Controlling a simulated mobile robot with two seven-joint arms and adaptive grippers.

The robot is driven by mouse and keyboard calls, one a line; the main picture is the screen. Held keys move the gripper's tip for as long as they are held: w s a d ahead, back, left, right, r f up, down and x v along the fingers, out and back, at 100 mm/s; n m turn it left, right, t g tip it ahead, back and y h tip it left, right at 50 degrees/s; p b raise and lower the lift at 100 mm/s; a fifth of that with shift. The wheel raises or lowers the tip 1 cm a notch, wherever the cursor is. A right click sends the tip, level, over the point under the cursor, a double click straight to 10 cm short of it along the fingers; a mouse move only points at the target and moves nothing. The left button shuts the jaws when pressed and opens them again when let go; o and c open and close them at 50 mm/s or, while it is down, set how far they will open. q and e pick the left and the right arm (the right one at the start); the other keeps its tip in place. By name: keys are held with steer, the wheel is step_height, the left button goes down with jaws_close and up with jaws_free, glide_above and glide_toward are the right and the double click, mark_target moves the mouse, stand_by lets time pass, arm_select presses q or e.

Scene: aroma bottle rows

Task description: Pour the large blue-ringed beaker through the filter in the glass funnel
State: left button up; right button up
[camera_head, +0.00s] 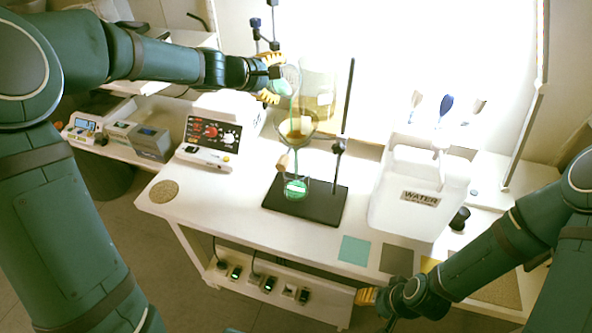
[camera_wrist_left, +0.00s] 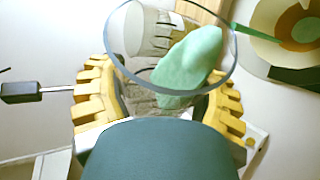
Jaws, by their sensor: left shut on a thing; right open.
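My left gripper (camera_head: 272,88) is shut on the glass beaker (camera_head: 291,74), which is tilted above the glass funnel (camera_head: 309,124). In the left wrist view the beaker (camera_wrist_left: 170,40) has a dark bluish rim and green liquid inside, between the yellow fingers (camera_wrist_left: 165,100). A thin green stream (camera_head: 293,106) runs from its lip down into the funnel. The funnel holds a brownish filter (camera_head: 293,134), also seen in the left wrist view (camera_wrist_left: 298,28). Below the funnel, a glass vessel (camera_head: 296,187) contains green liquid. My right gripper (camera_head: 366,296) is open and empty, low by the table's front edge.
The funnel hangs on a stand with a black base (camera_head: 330,204). A white WATER container (camera_head: 405,206) stands to its right. A device with a red dial (camera_head: 213,133) is at the left. Coloured mats (camera_head: 355,250) lie along the front edge.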

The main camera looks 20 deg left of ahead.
arm_select(q)
steer(key=shift+s+d+r+m+t+y, duration=0.4)
steer(key=shift+s+d+r+m+t, duration=0.1)
steer(key=shift+s+d+m, duration=0.15)
stand_by(3.9)
steer(key=shift+s+d+r+m+t+y, duration=0.15)
steer(key=shift+r+m+t+y, duration=0.15)
steer(key=shift+r+m+t, duration=0.15)
stand_by(3.1)
